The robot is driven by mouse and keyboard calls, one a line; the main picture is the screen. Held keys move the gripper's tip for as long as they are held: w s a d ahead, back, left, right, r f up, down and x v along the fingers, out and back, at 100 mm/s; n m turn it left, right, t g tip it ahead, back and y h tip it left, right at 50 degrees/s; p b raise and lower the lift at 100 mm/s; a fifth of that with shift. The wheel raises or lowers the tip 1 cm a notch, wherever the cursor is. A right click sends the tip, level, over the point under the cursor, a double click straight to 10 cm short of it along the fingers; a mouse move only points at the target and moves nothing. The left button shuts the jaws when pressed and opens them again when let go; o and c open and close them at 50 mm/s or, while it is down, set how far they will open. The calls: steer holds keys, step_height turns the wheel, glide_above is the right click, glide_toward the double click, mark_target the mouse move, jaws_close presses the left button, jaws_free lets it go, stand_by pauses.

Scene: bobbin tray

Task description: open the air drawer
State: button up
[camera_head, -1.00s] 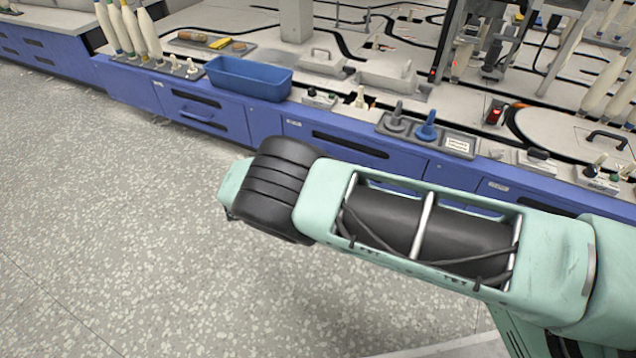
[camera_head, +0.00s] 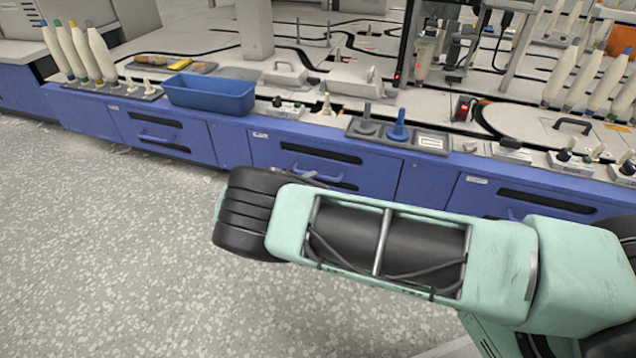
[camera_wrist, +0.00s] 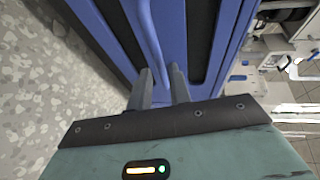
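The blue cabinet's middle drawer (camera_head: 380,172) has a dark slot and a blue bar handle (camera_head: 325,177). Its front looks flush, so it appears closed. The drawer labels are too small to read, so I cannot tell which one is the air drawer. My gripper (camera_head: 296,175) shows in the head view only as a small grey part by this handle, mostly hidden behind my wrist. In the wrist view my gripper (camera_wrist: 161,70) has its two fingers apart, at the near end of the blue handle (camera_wrist: 147,35). I cannot tell whether they touch it.
Another closed drawer (camera_head: 165,133) is at left, and one (camera_head: 535,200) at right, partly behind my arm. On the worktop above stand a blue bin (camera_head: 210,95) and a grey tray (camera_head: 431,142) with two pegs. The speckled floor (camera_head: 100,240) in front is clear.

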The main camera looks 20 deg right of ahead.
steer(key=shift+b+x, duration=0.65)
steer(key=shift+x, duration=1.3)
jaws_close()
steer(key=s+a+p, duration=0.3)
steer(key=s+a, duration=0.5)
steer(key=s, duration=0.3)
steer(key=s+a+p, duration=0.3)
steer(key=s+a, duration=0.6)
steer(key=s, duration=0.3)
steer(key=shift+s+p, duration=0.3)
steer(key=shift+p, duration=0.1)
jaws_free()
steer(key=shift+a, duration=0.1)
